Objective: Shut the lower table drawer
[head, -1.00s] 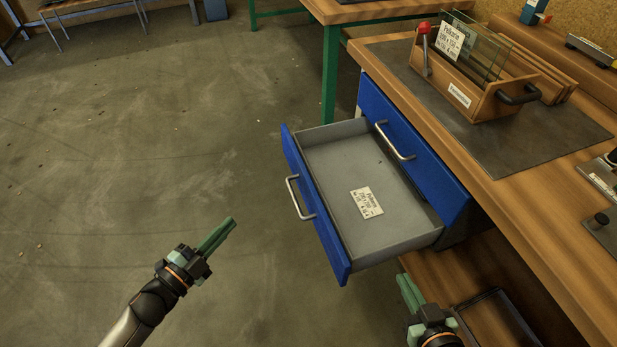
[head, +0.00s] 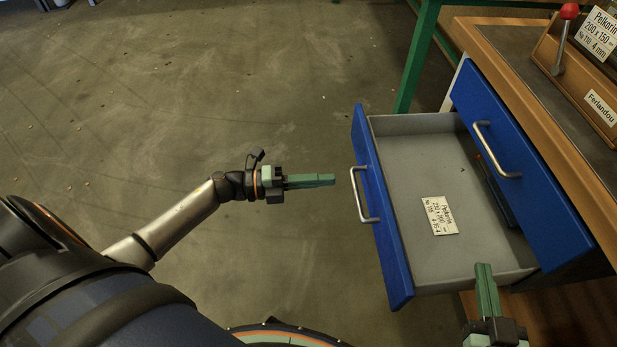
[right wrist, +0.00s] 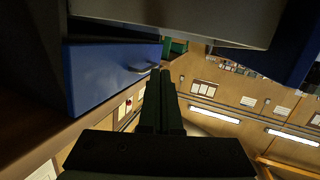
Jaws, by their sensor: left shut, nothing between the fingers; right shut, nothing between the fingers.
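The lower table drawer (head: 400,245) stands pulled well out, with a blue front, a silver handle (head: 358,195) and a grey tray. A white label card (head: 439,216) lies on its floor, and a dark long object (head: 492,190) shows toward its back. My left gripper (head: 334,180) is shut and empty, pointing at the drawer front just left of the handle, with a small gap. My right gripper (head: 484,268) is shut and empty at the drawer's near side edge; whether it touches cannot be told. In the right wrist view its fingers (right wrist: 160,75) are together.
The upper drawer (head: 520,175) is closed under the wooden tabletop (head: 560,110). A green table leg (head: 418,55) rises behind. The floor left of the drawer is clear.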

